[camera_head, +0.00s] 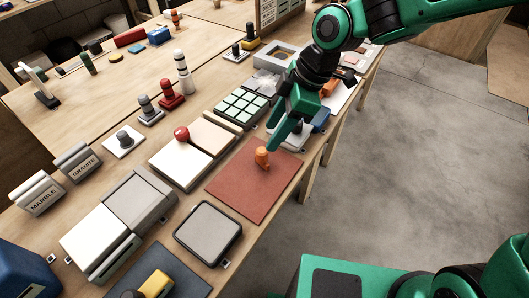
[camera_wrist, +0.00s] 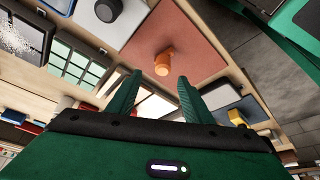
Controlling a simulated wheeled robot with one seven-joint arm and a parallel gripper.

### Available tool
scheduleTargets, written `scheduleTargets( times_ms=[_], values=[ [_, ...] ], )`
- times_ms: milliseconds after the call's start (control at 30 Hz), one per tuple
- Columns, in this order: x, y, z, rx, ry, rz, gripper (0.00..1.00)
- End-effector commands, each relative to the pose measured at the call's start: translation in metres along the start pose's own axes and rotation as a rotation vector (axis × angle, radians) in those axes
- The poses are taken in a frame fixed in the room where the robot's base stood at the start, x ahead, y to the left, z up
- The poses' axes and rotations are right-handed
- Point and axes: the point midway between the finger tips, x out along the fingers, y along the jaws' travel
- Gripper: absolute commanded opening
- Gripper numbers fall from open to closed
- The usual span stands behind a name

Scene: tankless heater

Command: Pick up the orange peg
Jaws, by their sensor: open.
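The orange peg (camera_head: 262,157) stands upright on the reddish-brown mat (camera_head: 240,192) near the table's front edge. In the wrist view the peg (camera_wrist: 163,62) shows ahead of the fingers, with the mat (camera_wrist: 196,35) around it. My gripper (camera_head: 274,144) reaches down from the upper right, its fingertips close to the peg in the head view. In the wrist view my gripper (camera_wrist: 160,78) has its two green fingers spread apart with nothing between them. The peg lies beyond the fingertips, roughly midway between them. Whether a finger touches it I cannot tell.
A tray of pale green squares (camera_head: 241,106) and a white board with a red knob (camera_head: 181,133) stand behind the mat. A grey pad with dark rim (camera_head: 208,232) lies in front-left. A blue block (camera_head: 321,120) sits right of my gripper. Open floor (camera_head: 430,150) lies right.

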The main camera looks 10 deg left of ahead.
Motion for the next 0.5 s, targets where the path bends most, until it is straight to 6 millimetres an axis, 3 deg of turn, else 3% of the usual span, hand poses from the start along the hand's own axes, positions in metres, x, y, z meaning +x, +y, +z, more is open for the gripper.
scheduleTargets(
  times_ms=[100,367,500],
  values=[
    [0.017,-0.001,0.0,0.001,-0.001,-0.004,0.46],
    [0.034,-0.001,0.0,0.003,-0.002,-0.002,0.46],
    [0.054,-0.004,0.0,0.002,-0.002,-0.004,0.46]
  ],
)
